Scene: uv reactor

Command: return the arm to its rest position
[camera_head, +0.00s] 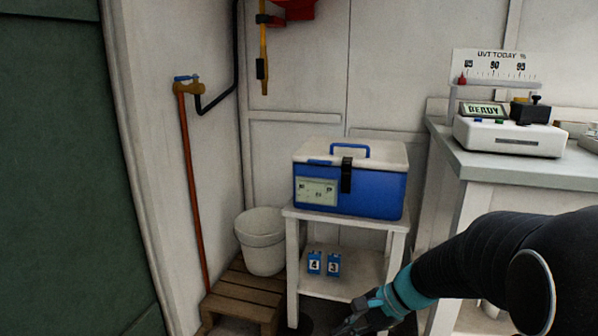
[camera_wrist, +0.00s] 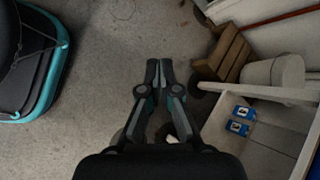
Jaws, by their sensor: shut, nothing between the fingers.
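My gripper (camera_wrist: 159,75) is shut and empty in the wrist view, with its two fingertips together above the bare grey floor. In the head view my gripper (camera_head: 352,326) is low at the bottom edge, in front of the white stand (camera_head: 292,268). My dark arm reaches in from the right, with a teal band near the wrist. Part of the gripper is cut off by the bottom of the head view.
A blue cooler (camera_head: 375,194) stands on the stand's top, and two blue numbered packs (camera_head: 323,264) sit on its lower shelf. A white bucket (camera_head: 262,243) is on a wooden pallet (camera_head: 240,292). A bench (camera_head: 480,165) with a device (camera_head: 510,137) reading READY stands at right.

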